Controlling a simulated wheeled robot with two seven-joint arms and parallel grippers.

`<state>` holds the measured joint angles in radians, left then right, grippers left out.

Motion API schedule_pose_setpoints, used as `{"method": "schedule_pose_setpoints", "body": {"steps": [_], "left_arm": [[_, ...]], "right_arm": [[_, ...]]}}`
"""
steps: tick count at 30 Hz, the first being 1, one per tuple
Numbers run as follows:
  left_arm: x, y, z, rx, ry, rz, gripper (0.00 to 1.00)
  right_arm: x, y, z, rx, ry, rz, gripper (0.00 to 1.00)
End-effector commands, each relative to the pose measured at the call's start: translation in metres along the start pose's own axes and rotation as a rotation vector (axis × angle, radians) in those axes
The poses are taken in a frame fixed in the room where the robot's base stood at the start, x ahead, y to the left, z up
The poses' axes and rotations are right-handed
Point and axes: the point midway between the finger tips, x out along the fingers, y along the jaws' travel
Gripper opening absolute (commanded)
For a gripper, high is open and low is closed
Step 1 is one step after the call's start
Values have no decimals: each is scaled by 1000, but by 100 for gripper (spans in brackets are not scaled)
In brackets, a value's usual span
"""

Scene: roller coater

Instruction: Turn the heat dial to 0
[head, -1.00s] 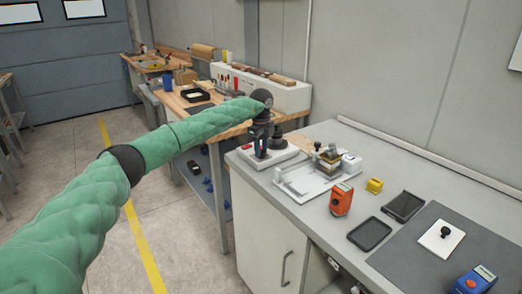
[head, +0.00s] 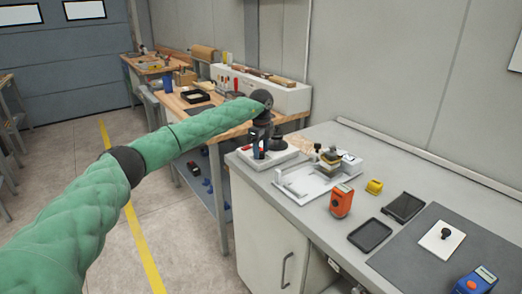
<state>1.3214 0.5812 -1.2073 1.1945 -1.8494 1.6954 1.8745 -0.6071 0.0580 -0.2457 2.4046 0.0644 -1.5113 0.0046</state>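My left gripper (head: 259,152) hangs down from the black wrist at the end of my green-sleeved arm. It is over a small white-based device (head: 245,157) at the far left corner of the grey counter. A dark, round-topped part (head: 279,142) stands on or behind this device, just right of the gripper. The fingers are small and dark, and I cannot tell whether they are open or touch anything. I cannot make out the heat dial or its setting; the gripper and wrist cover part of the device. My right gripper is not in view.
On the grey counter (head: 320,205), right of the device, are a white fixture (head: 297,187), an orange meter (head: 341,201), a yellow block (head: 374,187), two dark trays (head: 369,235) and a blue meter (head: 474,281). A wooden workbench (head: 228,133) stands behind.

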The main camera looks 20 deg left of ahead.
Motion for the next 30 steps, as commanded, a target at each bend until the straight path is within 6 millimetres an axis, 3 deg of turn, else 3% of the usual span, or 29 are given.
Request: {"method": "schedule_pose_setpoints", "body": {"steps": [11, 24, 30], "left_arm": [[-8, 0, 0, 1, 0, 1, 51], [-68, -1, 0, 0, 0, 0, 51], [-77, 0, 0, 1, 0, 1, 51]], "right_arm": [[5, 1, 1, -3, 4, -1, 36], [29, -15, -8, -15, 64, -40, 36], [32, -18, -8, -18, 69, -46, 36]]}}
